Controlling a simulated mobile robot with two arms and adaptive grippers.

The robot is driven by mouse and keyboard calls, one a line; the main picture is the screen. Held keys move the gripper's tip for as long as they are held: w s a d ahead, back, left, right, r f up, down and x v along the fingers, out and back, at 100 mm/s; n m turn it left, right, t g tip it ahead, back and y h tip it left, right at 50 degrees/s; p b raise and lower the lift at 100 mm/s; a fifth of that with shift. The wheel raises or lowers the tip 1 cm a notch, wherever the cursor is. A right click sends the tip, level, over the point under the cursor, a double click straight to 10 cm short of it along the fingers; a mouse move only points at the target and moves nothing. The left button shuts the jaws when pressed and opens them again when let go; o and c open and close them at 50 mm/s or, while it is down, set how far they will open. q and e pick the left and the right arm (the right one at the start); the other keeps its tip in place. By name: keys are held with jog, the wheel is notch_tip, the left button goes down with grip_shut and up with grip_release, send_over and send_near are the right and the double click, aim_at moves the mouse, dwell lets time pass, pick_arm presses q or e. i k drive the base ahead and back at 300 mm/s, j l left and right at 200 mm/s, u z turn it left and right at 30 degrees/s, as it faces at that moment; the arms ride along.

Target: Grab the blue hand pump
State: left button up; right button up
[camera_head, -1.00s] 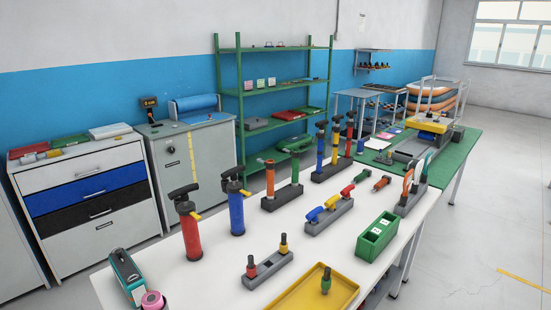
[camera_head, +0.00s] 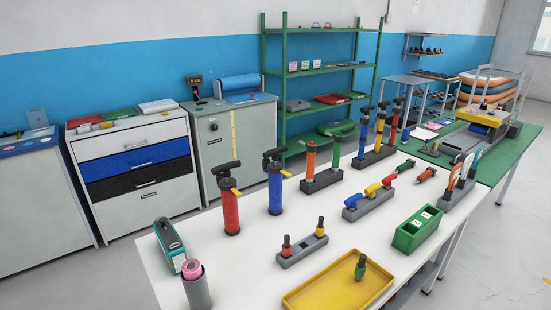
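The blue hand pump (camera_head: 275,187) stands upright on the white table (camera_head: 255,278), towards its back left. It has a blue cylinder, a black T-shaped handle on top and a yellow hose part at its upper right. A red hand pump (camera_head: 230,205) of the same shape stands just left of it, apart from it. Another blue pump-like tool (camera_head: 362,135) stands in a dark rack (camera_head: 373,160) farther back. Neither of my grippers is in view.
A grey block with red and yellow-topped pegs (camera_head: 302,249), a yellow tray (camera_head: 310,293), a teal device (camera_head: 169,243) and a green box (camera_head: 417,229) are on the table. An orange and green tool stand (camera_head: 322,181) is right of the blue pump. Drawers (camera_head: 135,165) stand behind.

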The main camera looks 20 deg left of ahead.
aim_at(274, 178)
jog(key=j+u, duration=0.1)
jog(key=u, duration=0.35)
jog(key=j+u, duration=0.15)
jog(key=u, duration=0.25)
jog(key=j+u, duration=0.15)
jog(key=u, duration=0.3)
jog(key=i+j+u, duration=0.25)
jog(key=i+j, duration=0.3)
jog(key=j, duration=0.15)
jog(key=i+j+u, duration=0.2)
jog(key=i+j, duration=0.35)
jog(key=i+j+u, duration=0.25)
jog(key=i+j, duration=0.2)
jog(key=i, duration=0.25)
jog(key=i+z, duration=0.25)
jog(key=i, duration=0.35)
jog(key=i+j+z, duration=0.2)
jog(key=i, duration=0.35)
jog(key=i+j+z, duration=0.25)
jog(key=i, duration=0.35)
jog(key=i+l+z, duration=0.15)
jog(key=z, duration=0.3)
jog(key=i+z, duration=0.3)
jog(key=z, duration=0.15)
jog(key=i+z, duration=0.3)
jog(key=z, duration=0.15)
jog(key=i+z, duration=0.25)
jog(key=z, duration=0.25)
jog(key=i+j+z, duration=0.2)
jog(key=z, duration=0.25)
